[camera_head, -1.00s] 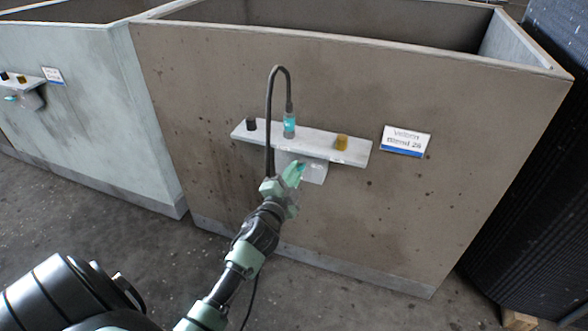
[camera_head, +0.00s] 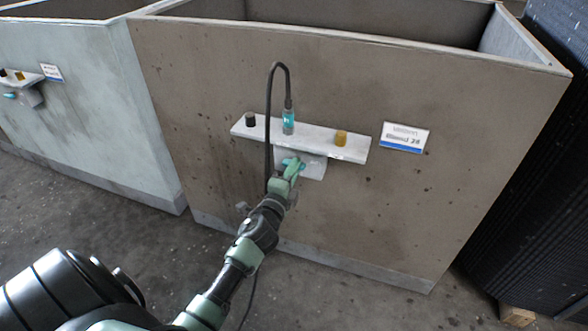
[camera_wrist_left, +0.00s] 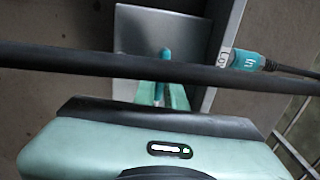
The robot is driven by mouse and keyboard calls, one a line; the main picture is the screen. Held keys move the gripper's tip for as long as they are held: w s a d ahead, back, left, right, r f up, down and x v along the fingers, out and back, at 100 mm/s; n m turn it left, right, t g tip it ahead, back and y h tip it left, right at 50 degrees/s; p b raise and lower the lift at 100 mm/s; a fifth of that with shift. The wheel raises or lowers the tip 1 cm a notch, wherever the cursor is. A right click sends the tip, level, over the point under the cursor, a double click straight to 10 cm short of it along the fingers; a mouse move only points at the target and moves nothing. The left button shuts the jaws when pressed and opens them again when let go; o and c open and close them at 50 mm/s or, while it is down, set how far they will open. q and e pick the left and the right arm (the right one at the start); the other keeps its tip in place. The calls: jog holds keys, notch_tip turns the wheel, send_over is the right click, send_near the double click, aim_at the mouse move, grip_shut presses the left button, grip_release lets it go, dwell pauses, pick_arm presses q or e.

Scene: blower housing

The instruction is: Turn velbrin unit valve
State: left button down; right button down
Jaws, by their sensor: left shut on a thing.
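The velbrin unit's valve is a teal handle (camera_head: 287,161) on a pale grey block (camera_head: 313,168) under the shelf plate on the brown tank wall. My left gripper (camera_head: 293,168) reaches up to it from below and is shut on the handle, partly covering it in the head view. In the left wrist view, the handle (camera_wrist_left: 166,53) stands out beyond the green fingers (camera_wrist_left: 160,95), against the grey block. A black cable crosses in front and hides part of the grip. My right gripper is not in view.
The cable (camera_head: 268,120) loops from a teal connector (camera_head: 288,122) on the shelf plate (camera_head: 320,142). A label (camera_head: 404,137) is to the right. A pale tank (camera_head: 80,110) with a similar unit stands left.

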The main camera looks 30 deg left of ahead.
pick_arm(q)
jog(key=shift+f, duration=0.1)
jog(key=c, duration=1.5)
grip_release()
jog(key=shift+o, duration=0.2)
jog(key=shift+s, duration=0.1)
jog(key=v, duration=0.7)
jog(key=shift+s+d, duration=0.15)
jog(key=shift+s, duration=0.2)
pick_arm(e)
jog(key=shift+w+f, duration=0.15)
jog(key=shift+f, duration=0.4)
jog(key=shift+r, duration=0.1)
